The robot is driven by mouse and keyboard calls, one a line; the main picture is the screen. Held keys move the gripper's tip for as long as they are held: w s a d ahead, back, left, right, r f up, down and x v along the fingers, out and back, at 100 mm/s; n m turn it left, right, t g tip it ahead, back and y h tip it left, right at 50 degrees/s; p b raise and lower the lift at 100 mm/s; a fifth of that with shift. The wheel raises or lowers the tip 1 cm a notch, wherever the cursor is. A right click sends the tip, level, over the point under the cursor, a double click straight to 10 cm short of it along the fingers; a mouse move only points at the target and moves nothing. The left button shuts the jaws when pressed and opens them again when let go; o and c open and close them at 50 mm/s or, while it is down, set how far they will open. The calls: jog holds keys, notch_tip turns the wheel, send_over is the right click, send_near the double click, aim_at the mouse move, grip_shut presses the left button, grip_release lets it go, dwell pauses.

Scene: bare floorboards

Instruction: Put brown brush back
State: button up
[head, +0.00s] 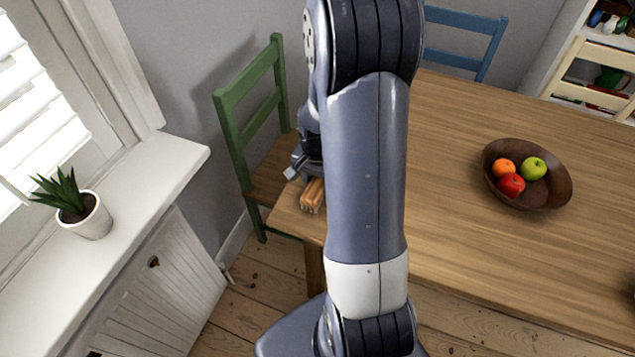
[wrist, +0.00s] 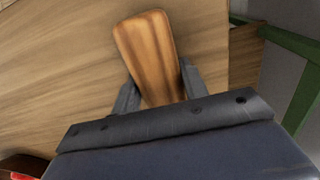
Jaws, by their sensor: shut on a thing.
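The brown brush (head: 312,196) is at the left end of the wooden table (head: 455,120), partly hidden behind my arm. In the wrist view the brush (wrist: 148,50) shows as a smooth brown wooden piece between my two fingers. My gripper (wrist: 155,85) is shut on it. In the head view my gripper (head: 298,172) shows only in part, left of my arm. I cannot tell whether the brush touches the table top or is held just above it.
A wooden bowl (head: 543,201) with three fruits stands on the table at the right. A green chair (head: 238,125) is beside the table's left end. A potted plant (head: 88,216) stands on the white windowsill (head: 150,190). The table between my arm and the bowl is clear.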

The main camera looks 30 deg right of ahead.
aim_at(318, 181)
jog(key=shift+f, duration=0.2)
jog(key=o, duration=0.9)
jog(key=shift+o, duration=0.2)
jog(key=shift+r, duration=0.1)
notch_tip(318, 181, up, 12)
jog(key=shift+p, duration=0.35)
